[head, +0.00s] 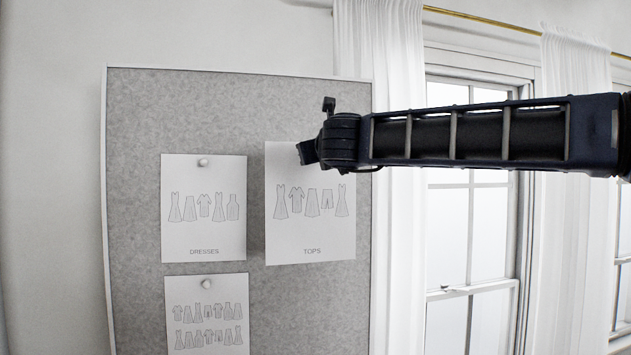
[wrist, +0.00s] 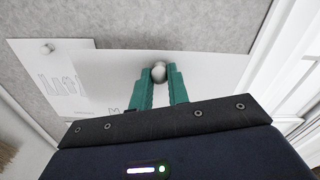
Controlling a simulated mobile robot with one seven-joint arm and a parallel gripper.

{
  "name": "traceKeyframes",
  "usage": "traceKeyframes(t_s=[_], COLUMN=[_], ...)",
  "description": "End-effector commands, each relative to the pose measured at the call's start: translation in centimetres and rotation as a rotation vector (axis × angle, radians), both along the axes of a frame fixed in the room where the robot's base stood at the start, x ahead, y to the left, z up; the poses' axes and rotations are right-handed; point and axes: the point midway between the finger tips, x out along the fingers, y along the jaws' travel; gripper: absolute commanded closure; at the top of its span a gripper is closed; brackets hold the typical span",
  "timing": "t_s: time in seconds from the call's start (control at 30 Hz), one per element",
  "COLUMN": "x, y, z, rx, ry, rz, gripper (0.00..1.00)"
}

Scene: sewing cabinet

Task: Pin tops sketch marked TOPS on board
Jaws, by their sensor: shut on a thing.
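The TOPS sketch (head: 311,226) is a white sheet with garment drawings, upright at the grey board (head: 300,105), right of the DRESSES sketch. Its upper part is partly hidden by my arm in the head view. In the wrist view the sheet (wrist: 215,68) spreads around my gripper (wrist: 159,74), whose green fingers are shut on a round pale pin (wrist: 159,72) near the sheet's top edge. I cannot tell whether the pin's point is in the board.
The DRESSES sketch (head: 204,223) hangs from a pin on the left. Another pinned sketch (head: 207,315) is below it. The board is bare below the TOPS sketch. A white curtain (head: 388,270) and a window (head: 470,240) are to the right.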

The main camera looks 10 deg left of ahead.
Motion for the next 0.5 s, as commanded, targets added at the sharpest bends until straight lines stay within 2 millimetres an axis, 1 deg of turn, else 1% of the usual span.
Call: traceKeyframes(t_s=[0.03,0.13,0.27,0.5], x=[0.3,0.6,1.0,2.3], y=[0.0,0.0,0.2,0.7], z=[0.5,0.9,0.9,0.9], rx=[0.002,0.0,-0.001,0.0], ry=[-0.002,-0.005,-0.006,-0.005], rz=[0.001,0.001,0.001,0.0], gripper=[0.99,0.99,0.99,0.99])
